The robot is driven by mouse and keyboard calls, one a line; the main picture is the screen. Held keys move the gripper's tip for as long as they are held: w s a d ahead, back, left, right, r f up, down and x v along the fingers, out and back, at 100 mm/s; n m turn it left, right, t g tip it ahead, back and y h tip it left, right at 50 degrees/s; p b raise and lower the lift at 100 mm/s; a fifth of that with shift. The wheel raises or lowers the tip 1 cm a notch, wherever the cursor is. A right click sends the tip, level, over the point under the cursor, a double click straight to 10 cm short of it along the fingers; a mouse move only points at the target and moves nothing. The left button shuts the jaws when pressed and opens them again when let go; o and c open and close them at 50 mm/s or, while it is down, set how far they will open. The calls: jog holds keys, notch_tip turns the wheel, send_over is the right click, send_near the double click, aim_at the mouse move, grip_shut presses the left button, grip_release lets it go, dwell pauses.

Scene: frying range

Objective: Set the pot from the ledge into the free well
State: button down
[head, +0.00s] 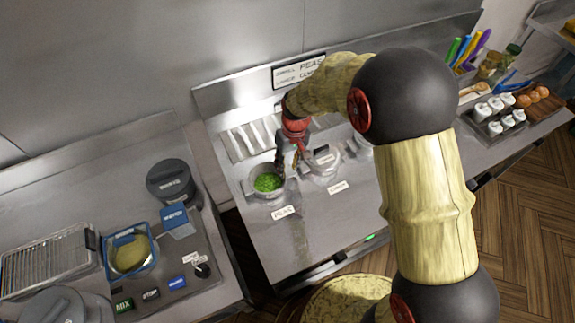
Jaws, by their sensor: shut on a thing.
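A round metal pot of green peas (267,184) is at the left of the steel counter, behind a label reading PEAS (284,212). My gripper (282,168) is at the pot's right rim, reaching down from above, and is shut on it. The pot looks upright. I cannot tell whether it sits in a well or hangs just above one. To its right is another round metal vessel or well (325,164) with a label (338,187) in front. My gripper and arm partly hide this area, and a further round rim (361,147) shows beside my arm.
A slatted steel ledge (243,143) runs behind the pot, with a sign (298,71) above it. White cups (495,110) and colored-handled tools (470,48) stand at right.

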jog(key=shift+f, duration=0.4)
dwell(0.3)
jog(key=c, duration=1.7)
grip_release()
jog(key=o, duration=0.4)
jog(key=shift+o, duration=0.2)
jog(key=shift+s+f, duration=0.1)
notch_tip(320, 180, up, 12)
jog(key=d, duration=0.1)
jog(key=shift+w, duration=0.35)
